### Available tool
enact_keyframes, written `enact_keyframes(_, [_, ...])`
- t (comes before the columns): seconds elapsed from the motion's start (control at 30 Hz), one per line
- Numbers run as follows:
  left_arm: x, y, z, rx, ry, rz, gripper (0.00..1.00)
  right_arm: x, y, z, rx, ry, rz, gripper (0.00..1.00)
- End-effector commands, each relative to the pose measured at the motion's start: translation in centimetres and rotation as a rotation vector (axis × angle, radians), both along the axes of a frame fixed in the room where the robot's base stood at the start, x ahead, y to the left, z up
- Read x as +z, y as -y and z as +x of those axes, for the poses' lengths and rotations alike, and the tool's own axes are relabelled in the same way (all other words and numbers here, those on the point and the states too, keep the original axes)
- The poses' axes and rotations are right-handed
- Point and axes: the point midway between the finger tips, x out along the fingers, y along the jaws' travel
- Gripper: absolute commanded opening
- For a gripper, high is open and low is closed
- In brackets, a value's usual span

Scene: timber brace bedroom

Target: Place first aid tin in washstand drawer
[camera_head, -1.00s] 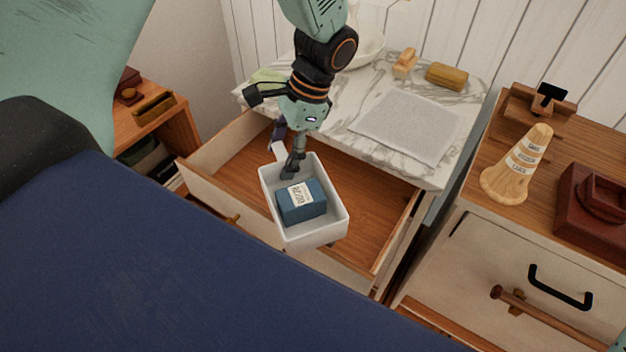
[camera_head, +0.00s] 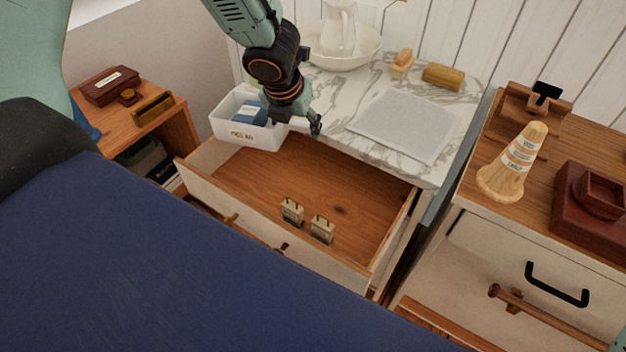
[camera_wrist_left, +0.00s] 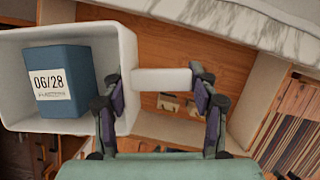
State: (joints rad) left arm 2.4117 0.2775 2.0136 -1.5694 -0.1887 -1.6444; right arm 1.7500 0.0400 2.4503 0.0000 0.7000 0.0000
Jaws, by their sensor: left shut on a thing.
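The first aid tin appears to be the white open box (camera_head: 262,141), with a label on its side and a blue block (camera_head: 251,112) inside. In the left wrist view the blue block (camera_wrist_left: 64,80) carries a label reading 06/28. My left gripper (camera_head: 296,123) is shut on the white bar at the tin's side; the bar (camera_wrist_left: 160,79) spans between the fingers in the wrist view. The tin is at the back left corner of the open washstand drawer (camera_head: 345,195), overlapping the worktop edge in view; its exact height is unclear.
Two small pale blocks (camera_head: 292,212) (camera_head: 322,229) stand in the drawer near its front. The marble top (camera_head: 340,95) bears a grey cloth, soap, brush and basin. A blue bed (camera_head: 150,260) fills the lower left. Most of the drawer floor is bare.

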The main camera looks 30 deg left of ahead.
Motion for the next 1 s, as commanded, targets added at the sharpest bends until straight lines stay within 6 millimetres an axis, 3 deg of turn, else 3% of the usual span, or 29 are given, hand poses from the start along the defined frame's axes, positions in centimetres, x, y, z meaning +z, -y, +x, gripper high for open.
enact_keyframes(0.2, [0.3, 0.8, 0.4, -0.214, 0.017, 0.004, 0.1, 0.0, 0.0, 0.0, 0.0, 0.0, 0.0, 0.49])
enact_keyframes(0.43, [-0.2, 1.0, 0.5, -0.273, 0.024, 0.007, 0.1, -0.5, 0.0, 0.0, 0.0, 0.0, 0.0, 0.49])
enact_keyframes(1.0, [-7.1, 1.0, 0.5, -0.272, 0.023, 0.008, 0.1, -7.1, 0.0, 0.0, 0.0, 0.0, 0.0, 0.49])
